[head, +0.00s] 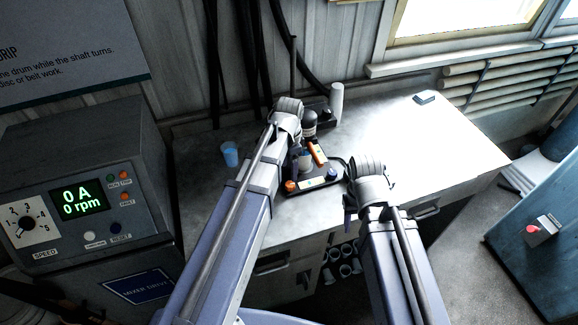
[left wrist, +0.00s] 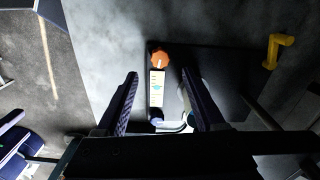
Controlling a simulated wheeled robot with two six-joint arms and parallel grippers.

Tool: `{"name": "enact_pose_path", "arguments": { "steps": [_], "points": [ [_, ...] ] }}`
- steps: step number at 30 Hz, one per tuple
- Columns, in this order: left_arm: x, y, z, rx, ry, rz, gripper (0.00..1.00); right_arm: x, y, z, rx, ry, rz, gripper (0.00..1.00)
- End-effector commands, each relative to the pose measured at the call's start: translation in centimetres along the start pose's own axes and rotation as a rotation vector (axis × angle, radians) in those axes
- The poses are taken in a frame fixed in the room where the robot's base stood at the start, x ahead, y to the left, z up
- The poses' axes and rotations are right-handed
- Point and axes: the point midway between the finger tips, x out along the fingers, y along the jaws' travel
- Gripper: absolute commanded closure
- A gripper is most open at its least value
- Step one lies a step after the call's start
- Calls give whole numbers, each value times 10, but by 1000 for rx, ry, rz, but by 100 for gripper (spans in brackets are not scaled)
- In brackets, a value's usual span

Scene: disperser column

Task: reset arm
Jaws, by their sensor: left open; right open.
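My left gripper (head: 297,158) reaches over the dark tray (head: 296,190) on the bench, its fingers largely hidden behind my arm in the head view. In the left wrist view its two fingers (left wrist: 158,98) stand apart with nothing gripped, above the tray. Between them lie an orange knob-like cap (left wrist: 160,59) and a pale labelled strip (left wrist: 157,88). My right gripper (head: 352,205) is at the tray's right side near the bench front, mostly hidden by its wrist. It shows no held object.
A blue cup (head: 230,154) stands left of the tray. The mixer drive box (head: 85,190) is at left. The bench's right side is mostly clear, with a small blue item (head: 424,98) at the back.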

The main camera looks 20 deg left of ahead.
Motion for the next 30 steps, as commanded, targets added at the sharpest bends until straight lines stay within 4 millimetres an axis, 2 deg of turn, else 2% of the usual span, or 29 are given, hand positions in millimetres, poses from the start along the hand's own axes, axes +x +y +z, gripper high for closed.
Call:
{"name": "enact_pose_path", "arguments": {
  "steps": [11, 14, 18, 22, 25, 30],
  "points": [
    [1, 4, 0, -5, -2, 0, 30, 1, 0, 0, 0, 0, 0, 50],
    [3, 32, 0, -57, -13, -3, 30, 3, 0, 0, 0, 0, 0, 50],
    [7, 95, 4, -210, -45, -22, 30, 7, -1, 0, 0, 0, 0, 50],
    [10, 143, 12, -352, -67, -47, 30, 10, -1, -1, 1, 0, 0, 50],
    [10, 166, 17, -435, -76, -64, 30, 12, -1, -1, 1, 0, 0, 50],
    [11, 181, 21, -501, -82, -79, 30, 12, -1, -1, 1, 0, 0, 50]
  ]
}}
